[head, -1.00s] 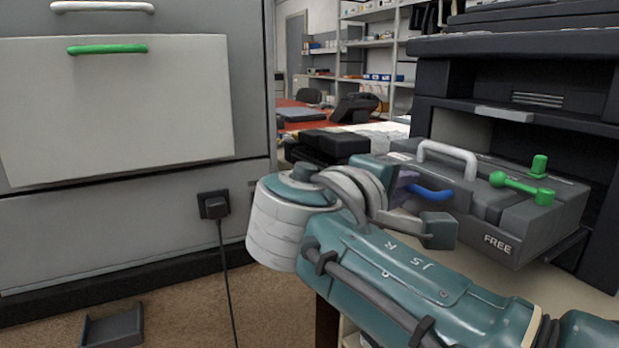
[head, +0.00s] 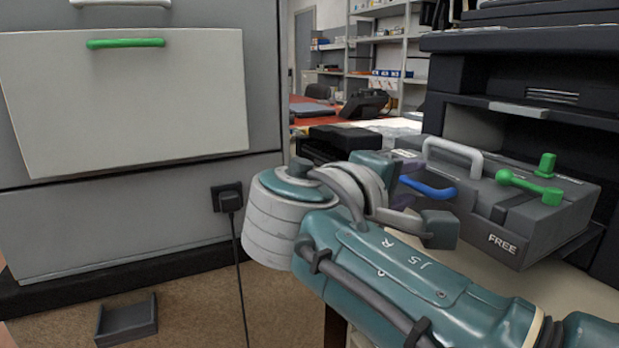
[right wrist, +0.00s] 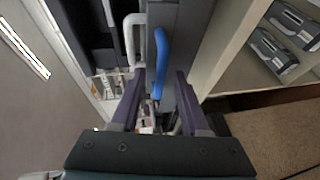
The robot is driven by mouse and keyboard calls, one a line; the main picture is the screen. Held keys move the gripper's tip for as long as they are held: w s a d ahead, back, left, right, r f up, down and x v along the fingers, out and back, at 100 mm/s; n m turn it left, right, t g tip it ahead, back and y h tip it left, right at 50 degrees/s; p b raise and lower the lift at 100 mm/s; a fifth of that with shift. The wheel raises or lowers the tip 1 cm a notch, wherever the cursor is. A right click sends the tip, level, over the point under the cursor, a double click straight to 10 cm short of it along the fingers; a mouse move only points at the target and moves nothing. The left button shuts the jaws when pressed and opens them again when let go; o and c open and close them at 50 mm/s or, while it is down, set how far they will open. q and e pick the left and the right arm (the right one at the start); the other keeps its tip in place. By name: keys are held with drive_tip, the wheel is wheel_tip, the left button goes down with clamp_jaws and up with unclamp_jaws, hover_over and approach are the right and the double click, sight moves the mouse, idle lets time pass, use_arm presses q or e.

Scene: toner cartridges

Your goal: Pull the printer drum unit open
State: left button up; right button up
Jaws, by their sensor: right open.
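The drum unit (head: 520,220) is a dark grey box marked FREE, standing out from the front of the dark printer (head: 545,75). A blue handle (head: 427,187) is on its near end, and a white handle (head: 458,150) and green levers (head: 530,188) are on top. My right gripper (head: 412,187) is at the blue handle, its purple fingers spread. In the right wrist view the gripper (right wrist: 160,85) is open, with the blue handle (right wrist: 160,55) ahead and between the finger lines; contact cannot be told. My left gripper is not in view.
A grey cabinet (head: 130,230) with a pale panel and green handle (head: 125,43) stands at the left. A black plug and cable (head: 228,198) hang on it. A small dark tray (head: 127,320) lies on the carpet. Shelves stand at the back.

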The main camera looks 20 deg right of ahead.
drive_tip(key=v, duration=1)
drive_tip(key=shift+p, duration=0.45)
drive_tip(key=s+d+m+g+y+p, duration=0.1)
drive_tip(key=s+d+g+y+p, duration=0.1)
drive_tip(key=s+y+p, duration=0.4)
drive_tip(key=s+d+m+g+y+p, duration=0.1)
drive_tip(key=s+d+g+p, duration=0.1)
drive_tip(key=s+p, duration=0.5)
drive_tip(key=s+a+r+y+p, duration=0.2)
drive_tip(key=s+r+y+p, duration=0.35)
drive_tip(key=p, duration=0.45)
drive_tip(key=s+r+y+p, duration=0.1)
drive_tip(key=r+p, duration=1.9)
drive_tip(key=r, duration=0.2)
drive_tip(key=s+a+r+p, duration=0.1)
drive_tip(key=s+r+p, duration=0.1)
drive_tip(key=r+p, duration=1.9)
drive_tip(key=shift+s+a+r+m+y, duration=0.15)
drive_tip(key=shift+a+r+m+y, duration=0.2)
drive_tip(key=shift+r, duration=0.25)
